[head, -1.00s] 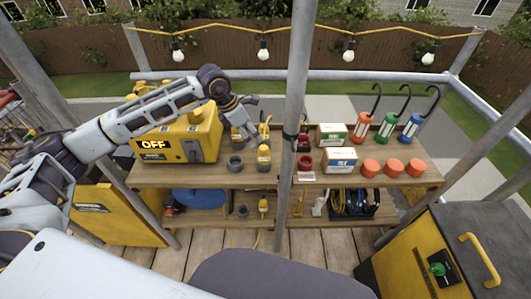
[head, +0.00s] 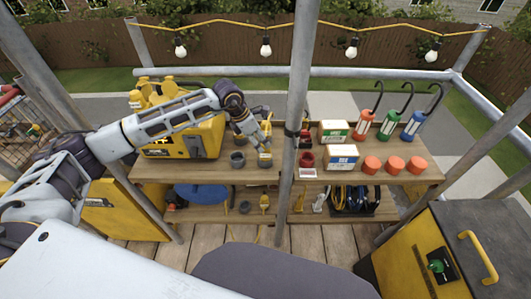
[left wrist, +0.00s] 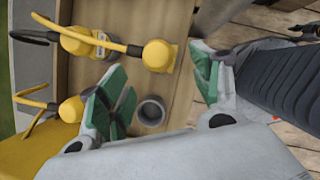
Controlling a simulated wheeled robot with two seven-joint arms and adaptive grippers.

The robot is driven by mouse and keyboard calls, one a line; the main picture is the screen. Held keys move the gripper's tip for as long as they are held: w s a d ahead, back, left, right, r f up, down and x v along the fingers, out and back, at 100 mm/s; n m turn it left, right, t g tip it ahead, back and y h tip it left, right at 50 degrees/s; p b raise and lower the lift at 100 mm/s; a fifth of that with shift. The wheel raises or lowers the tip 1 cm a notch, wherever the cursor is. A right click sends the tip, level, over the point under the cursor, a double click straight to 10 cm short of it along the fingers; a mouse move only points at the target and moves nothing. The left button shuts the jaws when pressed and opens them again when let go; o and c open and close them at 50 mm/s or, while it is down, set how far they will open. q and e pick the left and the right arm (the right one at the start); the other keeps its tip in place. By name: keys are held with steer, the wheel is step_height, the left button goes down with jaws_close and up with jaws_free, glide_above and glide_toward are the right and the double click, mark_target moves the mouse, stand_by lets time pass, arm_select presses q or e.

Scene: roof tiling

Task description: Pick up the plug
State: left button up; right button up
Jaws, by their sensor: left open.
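Yellow plugs with yellow cables stand on the wooden top shelf. One plug (head: 264,159) is in front, near the shelf's middle, partly covered by my left gripper (head: 254,142). In the left wrist view, a yellow plug (left wrist: 158,55) lies at the upper middle, just beyond the gap between the green-padded fingers of the left gripper (left wrist: 158,90). Another yellow plug (left wrist: 76,42) is to its left, and a third (left wrist: 70,109) is by the left finger. My right gripper is out of view.
A grey round cup (head: 238,160) stands left of the front plug. A big yellow box (head: 185,140) is further left on the shelf (head: 300,180). A metal pole (head: 294,110) rises close to the gripper's right. Boxes, orange caps and lamps fill the right side.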

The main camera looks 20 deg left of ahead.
mark_target(262, 145)
arm_select(q)
steer(key=shift+x, duration=1.15)
steer(key=shift+f, duration=0.1)
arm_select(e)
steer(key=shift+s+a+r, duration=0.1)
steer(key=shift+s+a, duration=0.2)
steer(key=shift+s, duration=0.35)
arm_select(q)
steer(key=shift+w+d+f+p, duration=0.3)
steer(key=shift+w+f+p, duration=0.1)
steer(key=shift+f, duration=0.25)
steer(key=shift+x, duration=1.25)
steer(key=shift+w+d+f+p, duration=0.2)
steer(key=shift+f+p, duration=0.1)
steer(key=shift+f, duration=0.15)
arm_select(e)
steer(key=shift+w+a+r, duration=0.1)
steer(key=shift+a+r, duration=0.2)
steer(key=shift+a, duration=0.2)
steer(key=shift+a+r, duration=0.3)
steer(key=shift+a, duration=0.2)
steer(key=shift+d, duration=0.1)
